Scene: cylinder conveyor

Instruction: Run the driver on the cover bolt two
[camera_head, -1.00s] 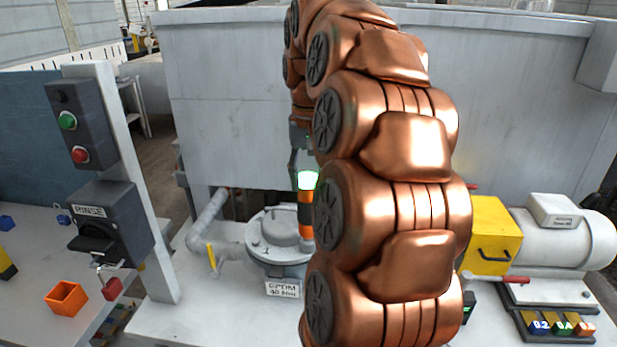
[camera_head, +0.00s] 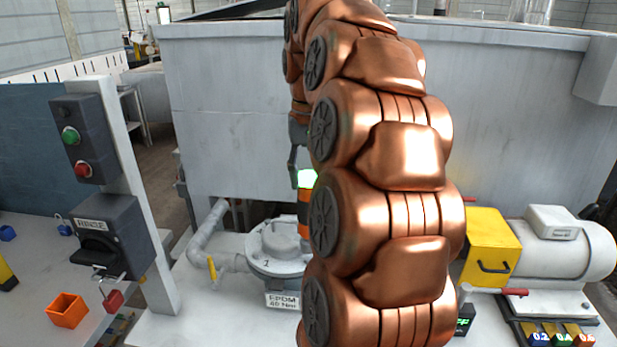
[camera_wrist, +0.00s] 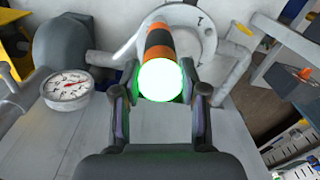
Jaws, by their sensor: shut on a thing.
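The driver (camera_head: 304,208) is an orange and black striped tool with a glowing green cap. It also shows in the wrist view (camera_wrist: 160,48), cap toward the camera. My gripper (camera_wrist: 160,90) is shut on the driver, one finger on each side of the cap end. In the head view my arm hides most of the gripper. The round grey cover (camera_head: 272,262) has a raised dome and a "1" mark near its front. The driver is at the cover's right side. In the wrist view the cover (camera_wrist: 205,42) lies behind the driver. Bolt two and the driver tip's contact cannot be made out.
A label reading EPDM (camera_head: 283,300) is in front of the cover. A pipe with a yellow handle (camera_head: 212,268) is to its left. A RINSE switch post (camera_head: 112,235) stands further left. A yellow box (camera_head: 488,245) and motor are right. A dial gauge (camera_wrist: 68,88) is beside my gripper.

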